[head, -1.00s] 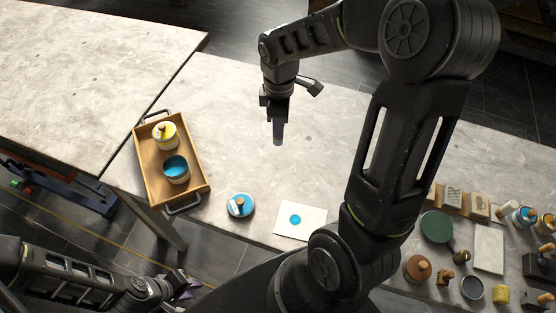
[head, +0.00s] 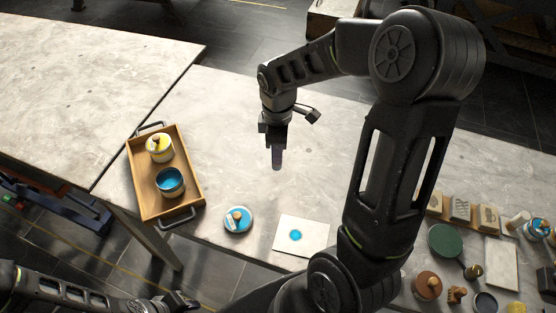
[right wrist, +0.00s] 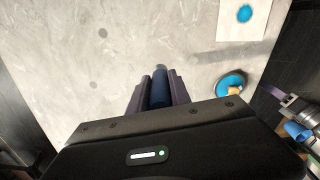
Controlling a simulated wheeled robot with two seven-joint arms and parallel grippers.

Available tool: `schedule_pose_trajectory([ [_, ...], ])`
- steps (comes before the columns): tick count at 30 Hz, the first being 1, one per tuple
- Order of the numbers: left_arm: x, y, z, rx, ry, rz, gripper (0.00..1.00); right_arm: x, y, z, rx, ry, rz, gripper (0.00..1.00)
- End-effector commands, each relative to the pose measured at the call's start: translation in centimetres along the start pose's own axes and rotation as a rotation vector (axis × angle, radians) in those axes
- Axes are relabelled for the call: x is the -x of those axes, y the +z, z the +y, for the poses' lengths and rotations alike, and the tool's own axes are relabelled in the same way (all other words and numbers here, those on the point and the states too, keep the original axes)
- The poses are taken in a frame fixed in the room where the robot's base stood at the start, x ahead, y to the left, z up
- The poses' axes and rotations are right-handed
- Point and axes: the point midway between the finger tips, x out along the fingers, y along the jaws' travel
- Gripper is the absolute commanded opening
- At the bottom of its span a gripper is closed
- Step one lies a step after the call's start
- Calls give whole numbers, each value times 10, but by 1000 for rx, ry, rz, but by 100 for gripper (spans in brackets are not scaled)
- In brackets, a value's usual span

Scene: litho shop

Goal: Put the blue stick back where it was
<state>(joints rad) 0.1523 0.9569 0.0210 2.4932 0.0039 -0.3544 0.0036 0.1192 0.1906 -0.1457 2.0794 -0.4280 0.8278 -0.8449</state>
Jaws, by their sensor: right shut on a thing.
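My right gripper (head: 277,158) hangs over the middle of the stone-topped table, pointing down. In the right wrist view, its fingers (right wrist: 159,92) are shut on the dark blue stick (right wrist: 160,91). In the head view the fingers mostly hide the stick. The wooden tray (head: 190,211) at the left holds a yellow-topped tin (head: 160,148) and an open tin of blue paint (head: 170,182). A blue-smeared round lid (head: 238,220) lies on the table right of the tray. My left gripper (head: 185,302) is low at the bottom left, empty as far as I see; its jaws are unclear.
A white card (head: 312,228) with a blue dot lies near the front edge. Wooden blocks (head: 460,208), a green disc (head: 444,240), a pale slab (head: 501,262) and several small tools crowd the right end. The table around my right gripper is clear.

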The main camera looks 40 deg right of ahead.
Motion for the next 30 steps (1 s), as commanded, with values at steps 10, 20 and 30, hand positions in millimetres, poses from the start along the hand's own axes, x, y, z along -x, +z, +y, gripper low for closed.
schedule_pose_trajectory([
  [10, -28, -3, -8, -5, 8, 7, 29, -40, 0, 0, 0, 0, 0, 0],
  [20, -26, -3, -8, -6, 9, 8, 29, -39, 0, 0, 0, 0, 0, 0],
  [30, -27, -4, -8, -6, 8, 8, 29, -40, 0, 0, 0, 0, 0, 45],
])
